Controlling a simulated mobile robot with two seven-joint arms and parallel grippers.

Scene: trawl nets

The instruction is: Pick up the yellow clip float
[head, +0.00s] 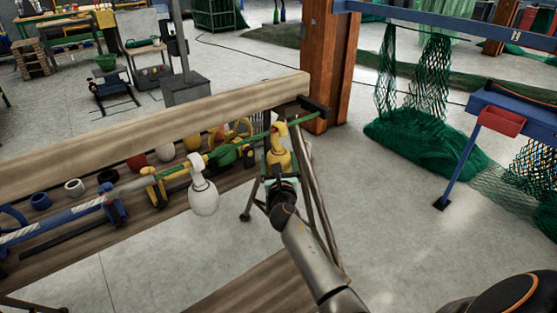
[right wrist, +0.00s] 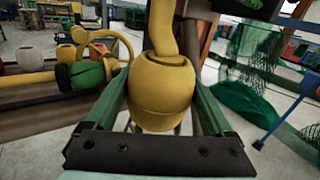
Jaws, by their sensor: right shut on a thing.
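The yellow clip float (head: 279,157) is at the right end of the bench in the head view, with its clip up at the green end of a line. I cannot tell whether the clip is still around the line. My right gripper (head: 281,179) is shut on the float from below. In the right wrist view the float's round body (right wrist: 162,92) sits upright between the two green fingers, its neck rising out of the top of the picture. My left gripper is not in view.
The wooden bench (head: 150,124) holds a white clip float (head: 203,196), a green float (head: 225,156), and several spools and coloured floats. A brown post (head: 327,60) stands behind the bench end. Green netting (head: 420,142) lies to the right. The floor between is clear.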

